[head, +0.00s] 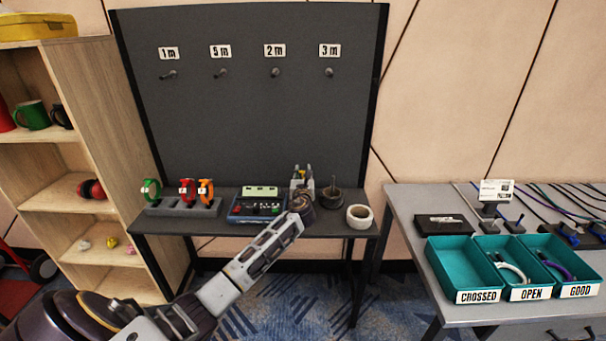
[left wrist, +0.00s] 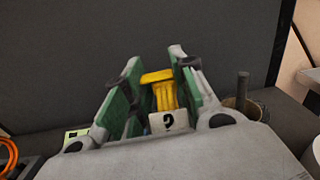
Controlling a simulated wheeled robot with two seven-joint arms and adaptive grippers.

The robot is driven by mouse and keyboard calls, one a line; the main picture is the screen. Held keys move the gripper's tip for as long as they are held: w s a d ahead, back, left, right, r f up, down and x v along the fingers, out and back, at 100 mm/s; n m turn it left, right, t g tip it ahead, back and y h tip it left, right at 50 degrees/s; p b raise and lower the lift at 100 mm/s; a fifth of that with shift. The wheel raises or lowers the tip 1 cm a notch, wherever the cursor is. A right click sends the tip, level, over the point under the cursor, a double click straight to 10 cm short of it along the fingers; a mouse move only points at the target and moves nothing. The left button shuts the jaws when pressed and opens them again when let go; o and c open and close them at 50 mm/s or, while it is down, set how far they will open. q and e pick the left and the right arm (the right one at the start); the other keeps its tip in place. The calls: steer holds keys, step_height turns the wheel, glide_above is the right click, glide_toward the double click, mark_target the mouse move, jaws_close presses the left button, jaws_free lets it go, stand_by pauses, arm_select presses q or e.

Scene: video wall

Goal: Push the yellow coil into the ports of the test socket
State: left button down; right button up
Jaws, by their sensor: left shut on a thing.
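The yellow coil (left wrist: 162,92) is between the green-padded fingers of my left gripper (left wrist: 153,72), with a white tag (left wrist: 168,122) on its near side. In the head view my left gripper (head: 301,178) is over the shelf at the back, shut on the coil, of which only a bit of yellow shows. A blue tester (head: 257,209) with a light display stands just left of the gripper. I cannot tell which part is the test socket or whether the coil touches its ports. My right gripper is not in view.
Green, red and orange coils stand in a grey rack (head: 183,208) at the left of the shelf. A dark round holder with a post (head: 331,197) and a white tape roll (head: 359,216) are to the right. Teal trays (head: 464,262) are on the right table.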

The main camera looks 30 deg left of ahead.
arm_select(q)
steer(key=shift+f+b, duration=0.6)
steer(key=shift+f, duration=1.55)
stand_by(2.8)
steer(key=c, duration=1.1)
jaws_free()
steer(key=shift+s+d, duration=0.1)
steer(key=shift+v, duration=5.85)
steer(key=shift+f, duration=0.1)
